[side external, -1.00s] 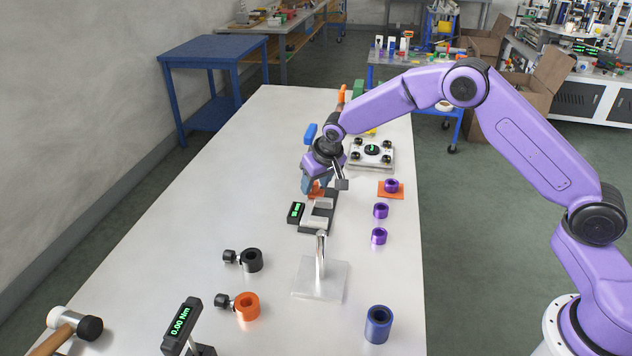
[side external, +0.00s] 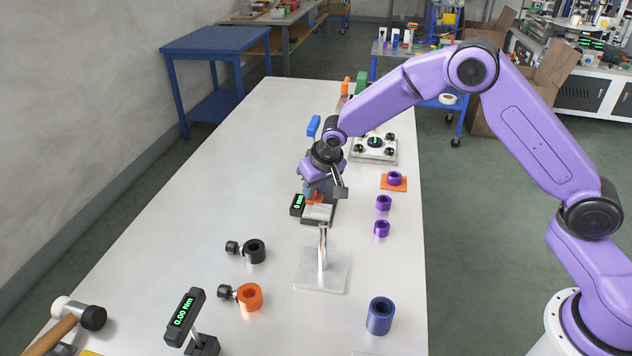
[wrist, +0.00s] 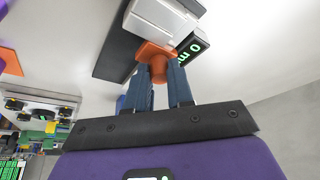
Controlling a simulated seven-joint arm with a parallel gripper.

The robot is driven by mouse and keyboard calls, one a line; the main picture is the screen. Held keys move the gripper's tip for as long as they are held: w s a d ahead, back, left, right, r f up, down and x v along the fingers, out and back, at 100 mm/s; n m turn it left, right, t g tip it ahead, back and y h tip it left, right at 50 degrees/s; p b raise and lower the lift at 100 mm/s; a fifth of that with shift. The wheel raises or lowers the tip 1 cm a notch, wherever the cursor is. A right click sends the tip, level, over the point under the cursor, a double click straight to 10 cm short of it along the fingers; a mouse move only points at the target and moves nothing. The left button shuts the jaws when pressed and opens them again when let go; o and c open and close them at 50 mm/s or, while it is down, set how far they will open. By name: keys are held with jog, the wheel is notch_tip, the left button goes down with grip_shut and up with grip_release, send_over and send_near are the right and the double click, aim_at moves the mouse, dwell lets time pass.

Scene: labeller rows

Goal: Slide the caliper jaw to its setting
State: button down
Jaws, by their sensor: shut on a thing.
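The caliper (side external: 321,221) lies on the white table, with a dark bar and a pale block (side external: 318,212) at its near end. Its orange jaw (side external: 314,199) sits on the bar at or very near the pale block; I cannot tell whether they touch. The jaw's orange knob (wrist: 159,70) shows in the wrist view. My gripper (side external: 316,190) points down, its blue fingers shut on this knob. The fingers also show in the wrist view (wrist: 163,80). The caliper's readout (side external: 297,204) shows green characters that look like "0 mm".
A metal post on a pale plate (side external: 322,274) stands just in front of the caliper. Purple rings (side external: 383,203) lie to its right. A black collar (side external: 254,251), an orange collar (side external: 249,297) and a blue cylinder (side external: 380,316) are nearer.

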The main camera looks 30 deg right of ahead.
jog(key=c, duration=1)
grip_release()
jog(key=v, duration=1.7)
jog(key=shift+s+r, duration=0.1)
jog(key=shift+r, duration=0.05)
jog(key=s+d+f+n+g, duration=0.1)
jog(key=s+d+n, duration=0.2)
jog(key=s, duration=0.8)
jog(key=s+d+f+n+g, duration=0.1)
jog(key=s+d+n, duration=0.2)
jog(key=s, duration=0.9)
jog(key=s+d+f+n+g, duration=0.2)
jog(key=s+n, duration=0.4)
jog(key=s, duration=0.6)
jog(key=shift+s+d+n, duration=0.1)
jog(key=shift+d+n, duration=0.2)
jog(key=shift+d, duration=0.55)
